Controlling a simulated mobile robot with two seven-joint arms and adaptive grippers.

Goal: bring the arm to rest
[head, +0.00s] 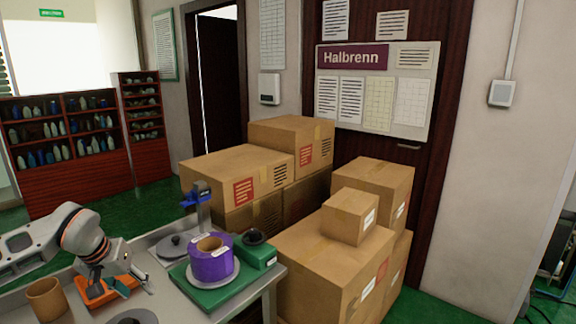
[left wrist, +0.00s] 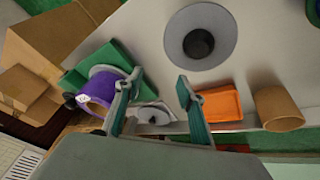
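My left gripper (head: 124,290) is over the bench at the lower left of the head view, above an orange tray (head: 92,297). In the left wrist view its two fingers (left wrist: 156,86) stand wide apart with nothing held between them. The orange tray (left wrist: 221,103) shows there to the right of the fingers, next to a brown cup (left wrist: 278,110). A purple roll (head: 211,260) stands on a white disc on a green base (head: 211,297); the roll also shows in the left wrist view (left wrist: 98,90). My right gripper is not in view.
The grey bench (head: 258,285) also carries grey discs with dark knobs (head: 174,246) and a blue-topped post (head: 197,200). Cardboard boxes (head: 320,265) are stacked close beyond its right end. Shelves of bottles (head: 65,135) stand at the back left.

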